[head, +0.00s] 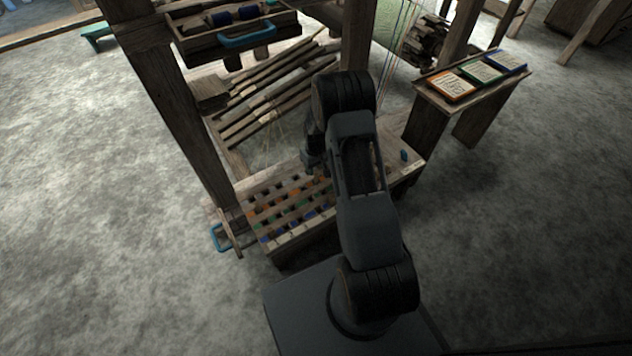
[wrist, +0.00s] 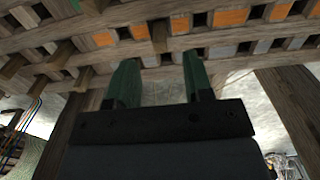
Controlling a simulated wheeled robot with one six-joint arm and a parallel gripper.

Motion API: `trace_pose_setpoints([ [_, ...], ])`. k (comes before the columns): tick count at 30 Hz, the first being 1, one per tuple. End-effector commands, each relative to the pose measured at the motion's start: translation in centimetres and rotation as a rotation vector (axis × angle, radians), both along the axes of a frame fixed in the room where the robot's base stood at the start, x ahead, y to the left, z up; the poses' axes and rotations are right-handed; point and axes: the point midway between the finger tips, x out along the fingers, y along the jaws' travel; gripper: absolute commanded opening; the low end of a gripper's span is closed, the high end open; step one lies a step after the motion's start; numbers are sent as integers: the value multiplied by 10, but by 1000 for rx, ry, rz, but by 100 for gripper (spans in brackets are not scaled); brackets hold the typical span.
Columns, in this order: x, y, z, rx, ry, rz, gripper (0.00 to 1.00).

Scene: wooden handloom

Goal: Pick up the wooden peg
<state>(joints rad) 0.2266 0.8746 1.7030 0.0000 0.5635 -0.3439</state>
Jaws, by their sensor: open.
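My gripper (wrist: 158,65) is open, its two green-tipped fingers spread apart with nothing between them in the wrist view. A short wooden peg (wrist: 160,37) sticks out of the slotted wooden board (wrist: 115,15) just past the gap between the fingertips, apart from them. Several similar wooden pieces stick out to the left. In the head view the board (head: 258,203) is the low bench top with rows of coloured squares and holes. My gripper (head: 312,160) is dark and partly hidden at its back edge. The peg cannot be made out there.
A loom post (head: 185,115) stands left of the bench, with a blue-handled tray (head: 225,45) above. Slanted wooden bars (head: 275,90) lie behind. A small blue object (head: 404,155) sits at the bench's right end. A side table (head: 480,78) holds framed cards.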

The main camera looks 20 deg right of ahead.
Motion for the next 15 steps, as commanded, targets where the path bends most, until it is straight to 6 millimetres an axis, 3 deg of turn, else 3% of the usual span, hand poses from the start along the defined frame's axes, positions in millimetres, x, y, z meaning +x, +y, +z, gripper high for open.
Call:
trace_pose_setpoints([
  [5,0,-1,-8,0,0,-2,47],
  [15,2,-1,-51,0,1,-3,47],
])
